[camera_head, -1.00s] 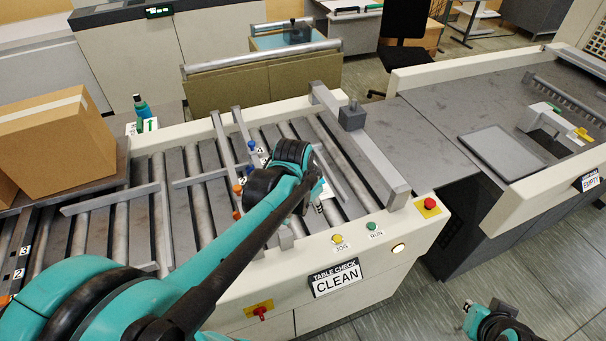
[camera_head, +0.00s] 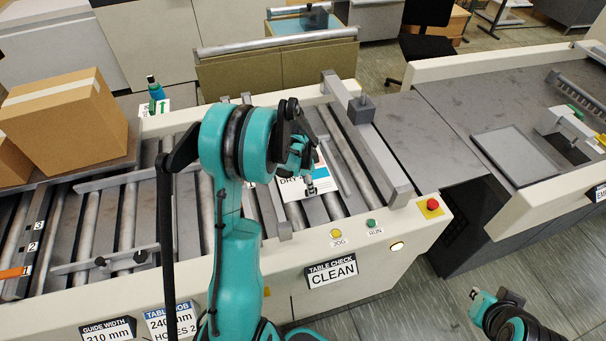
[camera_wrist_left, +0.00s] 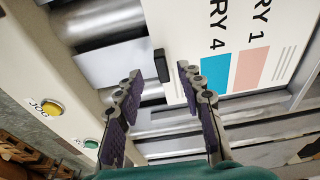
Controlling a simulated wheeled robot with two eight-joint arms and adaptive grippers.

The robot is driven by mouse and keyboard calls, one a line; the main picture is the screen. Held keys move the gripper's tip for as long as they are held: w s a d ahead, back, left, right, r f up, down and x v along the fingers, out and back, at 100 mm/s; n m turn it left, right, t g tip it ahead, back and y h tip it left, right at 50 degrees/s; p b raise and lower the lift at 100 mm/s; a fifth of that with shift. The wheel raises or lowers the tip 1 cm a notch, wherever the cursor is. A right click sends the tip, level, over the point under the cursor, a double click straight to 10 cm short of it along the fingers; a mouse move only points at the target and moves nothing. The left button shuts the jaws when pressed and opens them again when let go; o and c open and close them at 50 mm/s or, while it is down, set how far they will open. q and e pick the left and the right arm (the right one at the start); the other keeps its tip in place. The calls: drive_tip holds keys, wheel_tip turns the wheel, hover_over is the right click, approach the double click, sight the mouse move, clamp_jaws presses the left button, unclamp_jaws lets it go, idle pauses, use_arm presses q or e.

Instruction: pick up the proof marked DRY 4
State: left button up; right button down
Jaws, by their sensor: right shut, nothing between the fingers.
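The proof marked DRY 4 (camera_head: 294,192) is a white sheet with a cyan block, lying on the roller table and partly hidden by my left arm. In the left wrist view, the white sheet area (camera_wrist_left: 184,22) shows "RY 4" by a cyan block and "RY 1" by a pink block; I cannot tell whether this is one sheet or two. My left gripper (camera_head: 310,186) is over the sheet's edge. In the left wrist view its fingers (camera_wrist_left: 160,83) are apart, either side of the edge and a small black tab (camera_wrist_left: 162,66). My right gripper (camera_head: 480,302) is shut and empty, off at lower right.
A cardboard box (camera_head: 62,125) stands at the left of the roller table. A grey crossbar (camera_head: 375,160) spans the table right of the proof. JOG (camera_head: 336,233), RUN (camera_head: 371,223) and red (camera_head: 433,204) buttons line the front rail.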

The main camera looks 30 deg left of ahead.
use_arm(q)
drive_tip(key=f, duration=0.2)
drive_tip(key=w+f, duration=0.1)
drive_tip(key=shift+d+f+b, duration=0.2)
drive_tip(key=shift+f+b, duration=0.15)
drive_tip(key=shift+f, duration=0.05)
clamp_jaws()
drive_tip(key=shift+r, duration=0.15)
